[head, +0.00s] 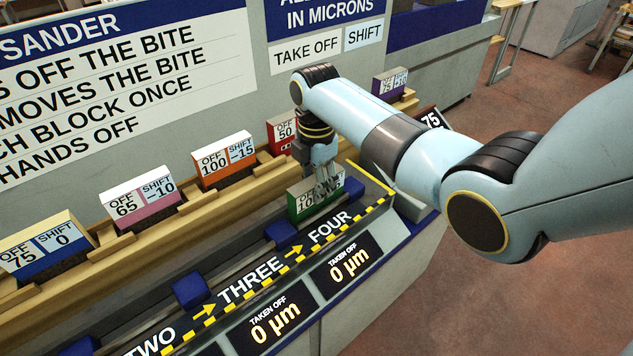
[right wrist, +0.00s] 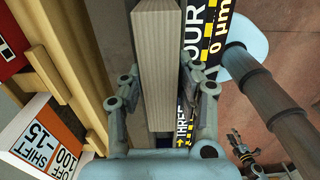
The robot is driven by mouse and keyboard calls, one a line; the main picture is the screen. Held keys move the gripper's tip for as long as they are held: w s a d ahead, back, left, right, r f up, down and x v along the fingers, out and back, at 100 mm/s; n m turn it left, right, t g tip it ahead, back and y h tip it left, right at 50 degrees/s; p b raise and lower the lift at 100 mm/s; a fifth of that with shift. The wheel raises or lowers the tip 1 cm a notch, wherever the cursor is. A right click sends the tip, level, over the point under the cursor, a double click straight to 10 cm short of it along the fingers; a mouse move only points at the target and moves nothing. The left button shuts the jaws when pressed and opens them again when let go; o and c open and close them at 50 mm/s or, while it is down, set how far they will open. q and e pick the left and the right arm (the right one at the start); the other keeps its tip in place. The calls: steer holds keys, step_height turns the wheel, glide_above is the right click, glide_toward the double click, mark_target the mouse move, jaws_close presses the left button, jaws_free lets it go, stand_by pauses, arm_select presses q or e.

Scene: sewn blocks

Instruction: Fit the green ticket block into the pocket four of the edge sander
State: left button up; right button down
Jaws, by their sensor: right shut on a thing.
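The green ticket block (head: 306,207) is upright beside the word FOUR (head: 330,227) on the edge sander, at pocket four. Its printed face is partly covered by my fingers. My right gripper (head: 322,188) is shut on it from above. In the right wrist view the block's pale wooden top (right wrist: 158,65) lies between the two fingers. I cannot tell whether its bottom is inside the pocket or just above it. What looks like my left gripper (right wrist: 240,150) shows small at the lower right of the right wrist view; its fingers are unclear.
A wooden rack behind holds blue (head: 48,248), pink (head: 140,200), orange (head: 225,162), red (head: 282,132) and purple (head: 388,84) blocks. Blue dividers (head: 190,290) stand along the sander track. Displays (head: 348,262) at the front read 0 µm.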

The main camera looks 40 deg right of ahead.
steer(key=c, duration=1)
jaws_free()
steer(key=shift+f, duration=0.15)
steer(key=shift+o, duration=0.2)
step_height(320, 180, up, 12)
steer(key=shift+r+b, duration=0.2)
steer(key=shift+b, duration=0.1)
